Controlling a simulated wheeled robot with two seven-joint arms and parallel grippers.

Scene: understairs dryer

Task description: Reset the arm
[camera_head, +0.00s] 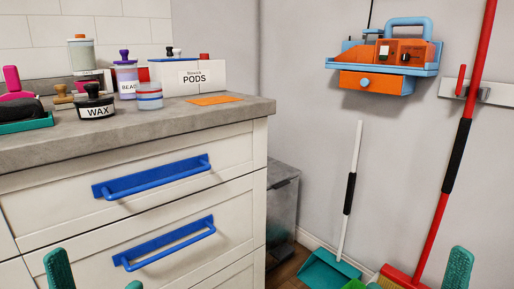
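My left gripper (97,277) shows at the bottom left edge as two teal fingertips set wide apart, with nothing visible between them. My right gripper (415,277) shows at the bottom right edge. Its outer fingertip stands clear and its inner fingertip barely enters the frame, well apart from it. Both arms and the rest of both grippers are out of frame. The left gripper is in front of the white drawer cabinet (130,220). The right gripper overlaps the view of the floor tools.
Blue drawer handles (165,243) stick out from the cabinet. The grey counter (190,116) holds several jars and a pods box (190,78). An orange-and-blue unit (385,55) hangs on the wall. A dustpan (330,270) and a red-handled broom (441,222) stand at right.

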